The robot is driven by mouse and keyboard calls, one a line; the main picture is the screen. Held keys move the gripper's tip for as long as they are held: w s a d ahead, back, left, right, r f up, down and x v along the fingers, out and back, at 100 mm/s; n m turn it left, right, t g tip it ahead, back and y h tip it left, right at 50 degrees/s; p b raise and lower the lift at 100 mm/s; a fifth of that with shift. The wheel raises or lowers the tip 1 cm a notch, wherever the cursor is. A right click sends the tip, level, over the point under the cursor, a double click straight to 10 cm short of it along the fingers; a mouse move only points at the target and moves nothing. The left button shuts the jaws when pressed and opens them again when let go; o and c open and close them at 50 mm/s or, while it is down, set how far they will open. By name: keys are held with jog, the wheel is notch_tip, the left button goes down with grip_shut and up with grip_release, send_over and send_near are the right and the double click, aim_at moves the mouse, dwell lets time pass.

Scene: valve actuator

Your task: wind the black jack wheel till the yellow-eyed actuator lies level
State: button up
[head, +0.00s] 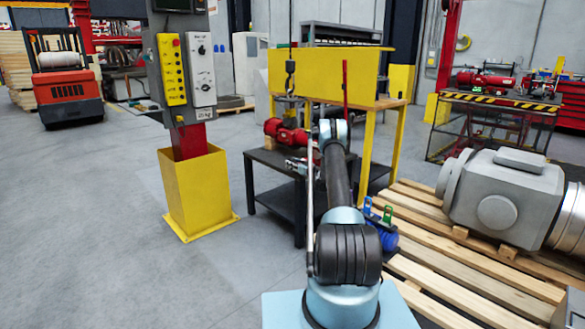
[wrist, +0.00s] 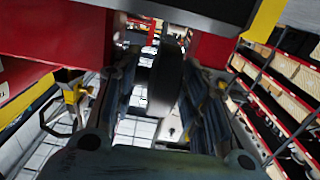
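A red actuator (head: 285,132) rests on the black table (head: 275,158) in the head view, under a hanging hook. It looks slightly tilted, but it is small and partly behind my arm. In the wrist view its red body (wrist: 85,28) appears large at the top. A dark rounded part (wrist: 165,78), which looks like the black jack wheel seen nearly edge-on, lies between the fingers of my gripper (wrist: 160,100). The fingers stand apart with bright gaps showing beside the wheel. I cannot tell whether the right finger touches it. The wheel is not clearly visible in the head view.
A yellow pedestal (head: 195,192) with a control panel stands left of the table. At right, a wooden pallet (head: 440,255) carries a grey motor (head: 505,195).

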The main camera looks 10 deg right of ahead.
jog(key=v, duration=1.2)
jog(key=shift+f, duration=0.15)
